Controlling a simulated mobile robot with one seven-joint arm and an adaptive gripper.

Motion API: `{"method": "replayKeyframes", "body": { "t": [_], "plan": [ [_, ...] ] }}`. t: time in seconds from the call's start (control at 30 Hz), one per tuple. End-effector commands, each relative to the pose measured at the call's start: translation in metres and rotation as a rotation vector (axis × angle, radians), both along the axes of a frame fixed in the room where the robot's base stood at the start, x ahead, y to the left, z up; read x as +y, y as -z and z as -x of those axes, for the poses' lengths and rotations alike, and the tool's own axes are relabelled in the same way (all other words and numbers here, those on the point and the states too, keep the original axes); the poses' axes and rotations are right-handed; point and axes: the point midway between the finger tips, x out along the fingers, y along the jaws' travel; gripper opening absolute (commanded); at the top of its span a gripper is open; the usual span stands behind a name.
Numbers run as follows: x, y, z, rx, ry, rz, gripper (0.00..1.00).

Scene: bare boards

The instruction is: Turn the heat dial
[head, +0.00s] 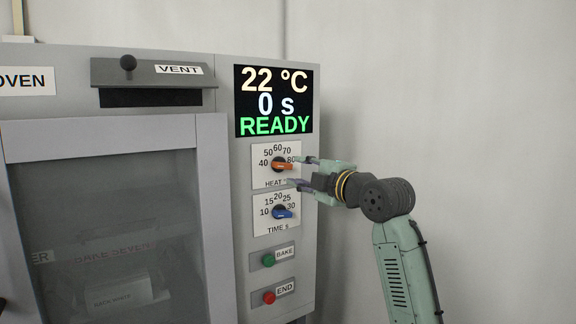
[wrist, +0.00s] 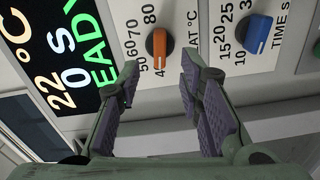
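The heat dial (head: 279,166) is an orange knob on a white plate marked 40 to 80, below the oven's display. It also shows in the wrist view (wrist: 158,45). My gripper (head: 296,172) is just right of the dial in the head view. Its two fingers are spread and empty. In the wrist view the dial appears between and just beyond the fingertips (wrist: 158,72), with no contact visible.
The blue time dial (head: 282,212) is directly below the heat dial. Under it are the green BAKE button (head: 268,260) and red END button (head: 269,297). The display (head: 274,100) reads 22 °C, 0 s, READY. The oven door (head: 100,140) is at left; a bare wall is at right.

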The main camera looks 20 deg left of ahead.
Motion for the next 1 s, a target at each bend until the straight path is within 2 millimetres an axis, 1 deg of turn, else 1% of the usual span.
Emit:
{"method": "replayKeyframes", "body": {
  "t": [0.03, 0.2, 0.4, 0.53, 0.77, 1.0],
  "plan": [
    [0.01, -0.003, -0.006, 0.003, -0.002, 0.0, 0.33],
    [0.034, -0.003, -0.025, 0.001, -0.001, -0.001, 0.33],
    [0.05, -0.001, -0.039, 0.0, 0.001, -0.003, 0.33],
    [0.054, -0.001, -0.042, 0.0, 0.002, -0.003, 0.33],
    [0.054, 0.0, -0.042, -0.001, 0.002, -0.003, 0.33],
    [0.054, 0.0, -0.041, -0.001, 0.002, -0.003, 0.17]
  ]
}}
